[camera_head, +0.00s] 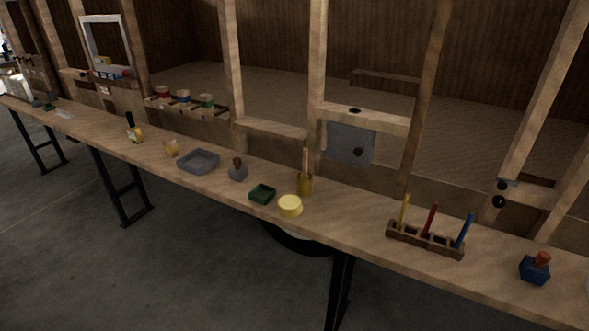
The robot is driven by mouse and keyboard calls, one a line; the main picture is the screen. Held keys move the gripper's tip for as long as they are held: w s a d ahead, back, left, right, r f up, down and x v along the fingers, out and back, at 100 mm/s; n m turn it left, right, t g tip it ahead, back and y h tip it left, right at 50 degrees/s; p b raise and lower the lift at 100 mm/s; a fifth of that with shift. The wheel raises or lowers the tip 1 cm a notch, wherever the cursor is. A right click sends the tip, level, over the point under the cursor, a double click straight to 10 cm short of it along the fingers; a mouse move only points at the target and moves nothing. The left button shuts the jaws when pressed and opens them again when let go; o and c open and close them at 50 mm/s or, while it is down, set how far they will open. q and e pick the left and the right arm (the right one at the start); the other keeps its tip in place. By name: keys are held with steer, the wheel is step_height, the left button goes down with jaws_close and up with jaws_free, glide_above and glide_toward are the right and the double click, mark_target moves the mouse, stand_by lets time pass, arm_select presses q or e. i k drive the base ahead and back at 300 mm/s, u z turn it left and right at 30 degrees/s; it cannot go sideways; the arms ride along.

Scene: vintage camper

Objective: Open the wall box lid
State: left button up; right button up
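A grey flat box front (349,145), which looks like the wall box, is mounted on the wooden wall framing behind the bench, right of centre. Its face looks closed, with a small dark spot low on its right part. A wooden crosspiece with a dark round spot (355,111) runs just above it. I cannot make out a hinge or a lid seam. Neither of my grippers shows in the head view.
A long wooden bench (345,211) runs across in front of the wall. A brass pot with a stick (305,184), a yellow round tin (290,206), a green tray (262,194), a grey tray (198,161) and a rack of coloured sticks (424,240) stand on it.

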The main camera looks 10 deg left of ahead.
mark_target(348, 145)
steer(key=u, duration=0.15)
steer(key=k, duration=0.5)
steer(key=u, duration=1.05)
steer(key=i, duration=1.25)
steer(key=z, duration=0.7)
